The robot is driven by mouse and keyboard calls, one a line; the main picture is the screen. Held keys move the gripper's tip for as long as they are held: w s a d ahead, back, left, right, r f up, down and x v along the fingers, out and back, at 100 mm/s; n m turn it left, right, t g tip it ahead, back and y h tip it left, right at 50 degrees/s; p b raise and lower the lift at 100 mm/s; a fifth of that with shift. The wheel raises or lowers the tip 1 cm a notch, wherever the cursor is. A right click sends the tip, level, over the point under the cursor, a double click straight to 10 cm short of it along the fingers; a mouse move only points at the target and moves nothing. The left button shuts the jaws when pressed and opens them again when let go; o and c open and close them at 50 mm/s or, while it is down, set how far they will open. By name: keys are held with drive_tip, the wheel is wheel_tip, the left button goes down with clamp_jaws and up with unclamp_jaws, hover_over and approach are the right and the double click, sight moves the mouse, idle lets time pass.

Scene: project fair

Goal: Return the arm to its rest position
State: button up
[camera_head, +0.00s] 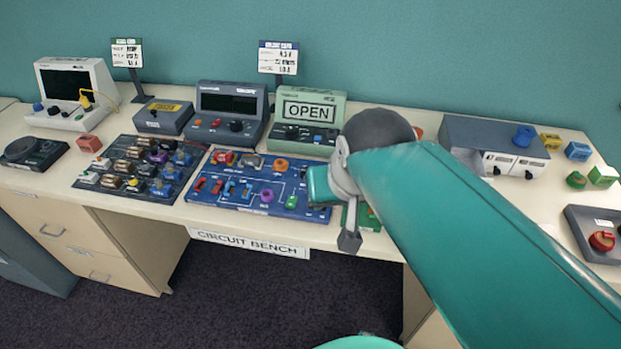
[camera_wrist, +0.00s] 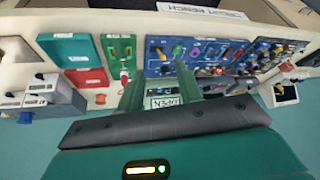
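My teal arm (camera_head: 470,230) reaches from the lower right over the bench, with its dark round joint in front of the back row of instruments. My gripper (camera_wrist: 158,82) shows two green fingers set apart in the wrist view, with nothing held between them. In the head view the arm's end is over the front of the bench, beside the right end of the blue circuit board (camera_head: 235,195). A green board (camera_head: 367,217) is partly hidden behind the arm there. Whether the fingers touch anything is unclear.
The bench top (camera_head: 45,180) holds a meter reading OPEN (camera_head: 308,110), a grey power unit (camera_head: 228,112), a dark parts tray (camera_head: 110,185), a scope (camera_head: 75,90) and a grey box (camera_head: 475,135). A teal panel (camera_head: 330,40) stands behind. Open floor (camera_head: 260,300) lies in front.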

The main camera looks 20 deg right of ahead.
drive_tip(key=shift+s+a+f+n, duration=0.3)
drive_tip(key=shift+s+a+n, duration=0.15)
drive_tip(key=shift+s+n, duration=0.05)
drive_tip(key=shift+s+a+f+n, duration=0.3)
drive_tip(key=shift+s+a+n, duration=0.1)
drive_tip(key=shift+s+n, duration=0.1)
clamp_jaws()
